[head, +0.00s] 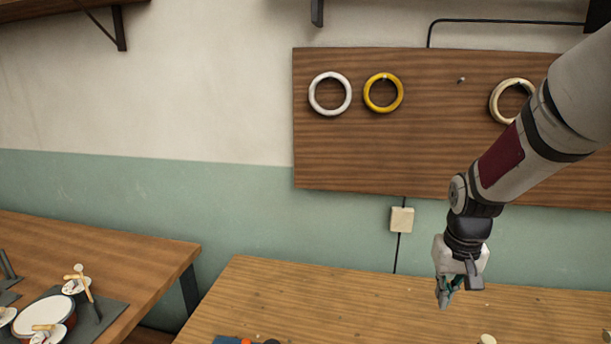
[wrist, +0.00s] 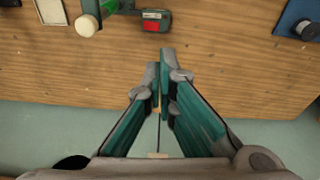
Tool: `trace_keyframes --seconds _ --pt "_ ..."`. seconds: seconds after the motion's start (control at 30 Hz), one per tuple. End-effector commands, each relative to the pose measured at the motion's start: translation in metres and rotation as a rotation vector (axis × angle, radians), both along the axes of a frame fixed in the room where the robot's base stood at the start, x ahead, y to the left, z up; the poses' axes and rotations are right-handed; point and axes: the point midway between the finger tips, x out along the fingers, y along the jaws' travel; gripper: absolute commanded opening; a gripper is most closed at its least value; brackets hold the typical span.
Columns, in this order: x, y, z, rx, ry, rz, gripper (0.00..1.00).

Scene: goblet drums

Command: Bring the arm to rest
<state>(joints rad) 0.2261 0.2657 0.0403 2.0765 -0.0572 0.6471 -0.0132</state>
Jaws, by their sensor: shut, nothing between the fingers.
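My arm reaches in from the upper right of the head view and hangs in front of the wooden wall board. My gripper (head: 445,298) points down above the back part of the wooden table (head: 330,300). In the wrist view my gripper (wrist: 162,60) has its teal fingers together at the tips, with nothing between them. It is clear of the objects on the table.
The wall board (head: 430,150) carries a white ring (head: 330,93), a yellow ring (head: 383,92) and a cream ring (head: 497,100) partly behind my arm. A drum (head: 43,315) stands on the left table.

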Motion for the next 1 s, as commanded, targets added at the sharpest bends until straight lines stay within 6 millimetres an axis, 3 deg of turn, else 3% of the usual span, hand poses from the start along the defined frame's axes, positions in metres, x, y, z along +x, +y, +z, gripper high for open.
trace_keyframes --seconds 0.03,0.2,0.5,0.8,1.0 --pt "-0.01 0.008 0.021 -0.006 -0.026 0.01 0.0" --pt "-0.047 0.03 0.073 -0.016 -0.088 0.036 0.0" --pt "-0.128 0.064 0.134 -0.017 -0.198 0.081 0.0" --pt "-0.203 0.086 0.156 -0.001 -0.297 0.125 0.0" --pt "-0.224 0.09 0.156 0.007 -0.323 0.138 0.0"
